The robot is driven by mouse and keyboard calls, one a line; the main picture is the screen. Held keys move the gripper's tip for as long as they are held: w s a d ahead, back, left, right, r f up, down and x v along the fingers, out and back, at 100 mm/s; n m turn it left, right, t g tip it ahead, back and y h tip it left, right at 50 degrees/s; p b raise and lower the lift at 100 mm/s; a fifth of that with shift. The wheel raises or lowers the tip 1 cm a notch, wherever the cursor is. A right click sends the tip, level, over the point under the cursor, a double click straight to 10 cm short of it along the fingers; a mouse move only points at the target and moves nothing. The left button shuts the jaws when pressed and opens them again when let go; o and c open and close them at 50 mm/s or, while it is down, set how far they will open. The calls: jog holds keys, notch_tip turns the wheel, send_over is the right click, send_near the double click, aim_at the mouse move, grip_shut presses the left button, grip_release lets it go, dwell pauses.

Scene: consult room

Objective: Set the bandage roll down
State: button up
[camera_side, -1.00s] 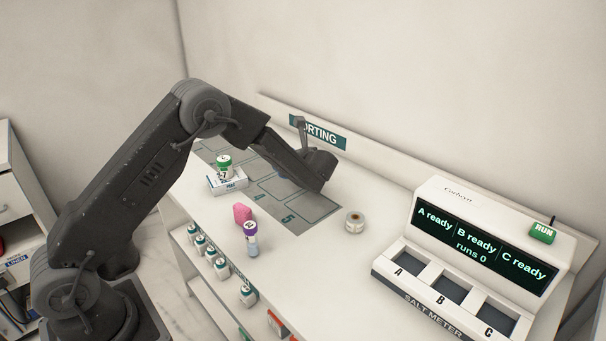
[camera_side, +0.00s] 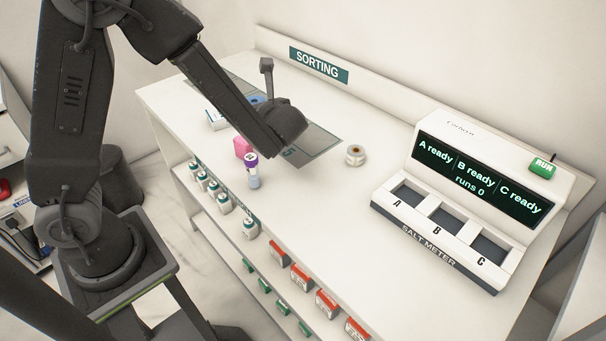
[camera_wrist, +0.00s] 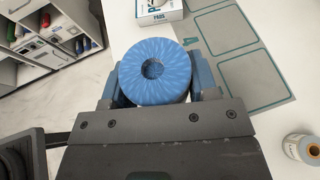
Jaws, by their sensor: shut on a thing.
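The bandage roll (camera_wrist: 168,84) is blue with a ridged face and a dark centre hole, and fills the middle of the wrist view. My gripper (camera_wrist: 152,88) is shut on it, with one blue finger on each side. In the side view a small blue part of the roll (camera_side: 257,99) shows behind my arm, over the sorting area. The rest of it is hidden there by my wrist. Whether the roll touches the surface below cannot be told.
A grey marked mat (camera_wrist: 240,72) lies beside the roll. A white pads box (camera_wrist: 158,14) stands beyond it. The salt meter (camera_side: 405,208) is at right.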

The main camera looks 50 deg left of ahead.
jog(key=w+d+f, duration=0.1)
jog(key=d+f, duration=0.1)
jog(key=d, duration=0.1)
jog(key=w+d+f, duration=0.2)
jog(key=d, duration=0.2)
jog(key=w+d+f, duration=0.1)
jog(key=d+f, duration=0.1)
jog(key=d, duration=0.1)
jog(key=shift+w+d+f, duration=0.15)
jog(key=shift+d+f, duration=0.1)
jog(key=shift+f, duration=0.15)
jog(key=shift+d+f, duration=0.1)
jog(key=shift+f, duration=1.95)
jog(key=shift+f, duration=0.15)
jog(key=o, duration=0.9)
